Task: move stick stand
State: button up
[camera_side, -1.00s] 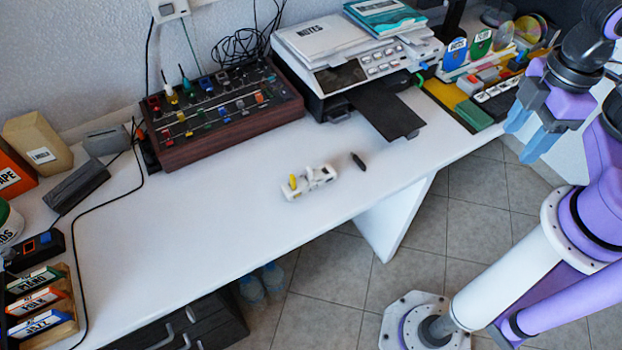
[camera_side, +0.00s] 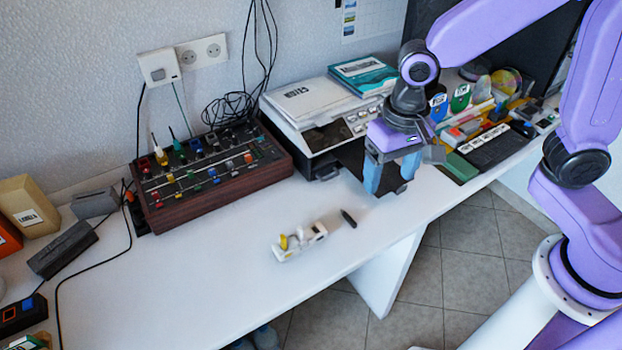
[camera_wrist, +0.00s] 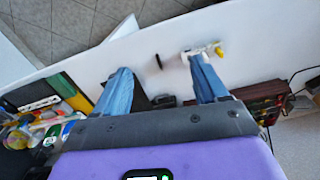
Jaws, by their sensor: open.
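A small dark stick (camera_side: 349,218) lies on the white table, right of a small white stand (camera_side: 299,241) with a yellow part and pale raised parts on it. In the wrist view the stick (camera_wrist: 158,61) shows between my fingertips, and the stand (camera_wrist: 203,50) shows just beyond the right finger. My gripper (camera_side: 391,184) is open and empty, fingers pointing down, above the table near the printer's dark tray. It is behind and right of the stick, apart from it. The open fingers (camera_wrist: 158,68) also show in the wrist view.
A wooden-sided mixer (camera_side: 210,178) with coloured knobs and a printer (camera_side: 325,115) stand along the wall. Discs, coloured blocks and a keyboard-like item (camera_side: 497,147) crowd the right end. The white table (camera_side: 200,270) is clear in front of the mixer. The table's front edge is close to the stand.

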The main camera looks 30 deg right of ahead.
jog(key=w+a+f+m, duration=0.4)
jog(key=w+a+m, duration=0.1)
jog(key=w+m, duration=0.2)
jog(key=m, duration=0.9)
send_over(311, 231)
jog(key=shift+s+a+f, duration=0.1)
jog(key=shift+f, duration=2.8)
notch_tip(311, 231, down, 18)
jog(key=shift+r, duration=0.25)
grip_shut()
